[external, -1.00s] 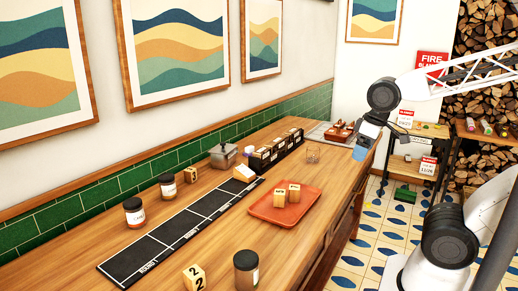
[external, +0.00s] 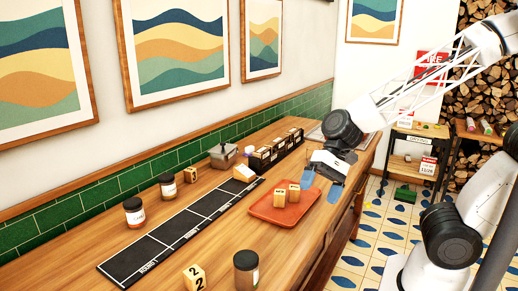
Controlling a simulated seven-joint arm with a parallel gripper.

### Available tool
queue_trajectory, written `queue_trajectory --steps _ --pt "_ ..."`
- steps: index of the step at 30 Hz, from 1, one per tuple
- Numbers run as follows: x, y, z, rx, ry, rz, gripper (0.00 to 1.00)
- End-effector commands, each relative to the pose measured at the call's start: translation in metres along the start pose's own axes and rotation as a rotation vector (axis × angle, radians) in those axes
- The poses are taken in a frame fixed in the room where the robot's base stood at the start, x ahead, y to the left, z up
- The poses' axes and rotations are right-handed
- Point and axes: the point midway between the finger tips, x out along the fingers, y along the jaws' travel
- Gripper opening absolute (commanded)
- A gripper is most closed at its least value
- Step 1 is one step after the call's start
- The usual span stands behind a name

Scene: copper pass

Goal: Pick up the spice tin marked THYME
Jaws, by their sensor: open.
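Three dark spice tins with pale labels stand upright on the wooden counter. One tin (external: 134,213) is at the left of the black mat, a second tin (external: 168,187) is farther back by the wall, and a third tin (external: 246,268) is near the counter's front, closest to the camera. The label words are too small to read, so I cannot tell which is THYME. My gripper (external: 321,187) is open and empty, its blue fingers apart and pointing down. It appears just right of the red tray, in the air, away from all three tins.
The red tray (external: 272,216) holds number blocks. The black marked mat (external: 150,250) lies along the counter. A numbered block (external: 195,278) stands between mat and front tin. A dark rack (external: 275,152) and a grey lidded container (external: 223,155) stand behind. Bare wood lies between tray and front tin.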

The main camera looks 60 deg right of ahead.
Motion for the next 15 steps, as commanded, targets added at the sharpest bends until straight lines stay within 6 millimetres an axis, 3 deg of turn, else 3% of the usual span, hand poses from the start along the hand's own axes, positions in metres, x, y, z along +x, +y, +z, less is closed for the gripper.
queue_trajectory --steps 15 --pt "0.104 -0.061 0.003 0.616 -0.233 -0.246 0.93"
